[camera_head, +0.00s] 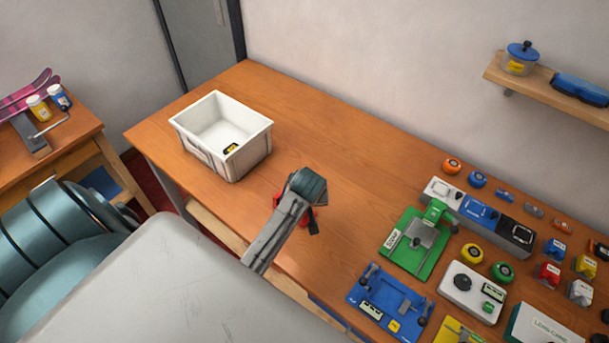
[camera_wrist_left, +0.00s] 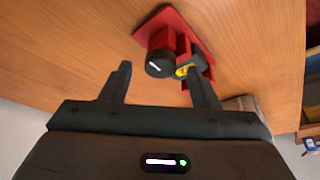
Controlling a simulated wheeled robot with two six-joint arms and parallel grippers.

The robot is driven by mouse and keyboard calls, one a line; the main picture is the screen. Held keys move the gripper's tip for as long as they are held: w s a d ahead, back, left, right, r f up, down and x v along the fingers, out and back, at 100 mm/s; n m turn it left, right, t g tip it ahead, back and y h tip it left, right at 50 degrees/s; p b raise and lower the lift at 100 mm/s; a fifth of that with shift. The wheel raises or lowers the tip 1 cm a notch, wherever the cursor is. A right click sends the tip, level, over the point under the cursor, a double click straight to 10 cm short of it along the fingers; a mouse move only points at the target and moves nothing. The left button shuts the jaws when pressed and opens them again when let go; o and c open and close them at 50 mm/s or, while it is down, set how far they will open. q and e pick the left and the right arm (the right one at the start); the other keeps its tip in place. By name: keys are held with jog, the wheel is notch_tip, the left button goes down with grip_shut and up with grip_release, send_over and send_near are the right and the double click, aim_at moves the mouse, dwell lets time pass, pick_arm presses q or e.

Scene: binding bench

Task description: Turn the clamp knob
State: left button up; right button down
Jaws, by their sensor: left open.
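In the left wrist view, a red clamp base plate (camera_wrist_left: 192,27) sits on the wooden bench. A black clamp knob (camera_wrist_left: 158,64) with a white line faces my camera from its red mount. A dark part with a yellow patch (camera_wrist_left: 183,71) is beside the knob. My left gripper (camera_wrist_left: 161,70) is open, with a finger on either side of the knob in the picture; I cannot tell its depth or any contact. In the head view, my left gripper (camera_head: 312,227) mostly hides the red clamp (camera_head: 278,200). My right gripper is not in view.
A white bin (camera_head: 225,172) with a small black-and-yellow item inside stands at the back left of the bench. Green (camera_head: 407,256) and blue (camera_head: 378,290) fixtures, with several small parts, crowd the right side.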

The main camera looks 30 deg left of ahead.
pick_arm(q)
jog(key=shift+w+a+f, duration=0.1)
jog(key=shift+a+f, duration=0.05)
jog(key=shift+f, duration=0.3)
jog(key=c, duration=1)
jog(key=shift+o, duration=0.2)
jog(key=shift+m, duration=0.3)
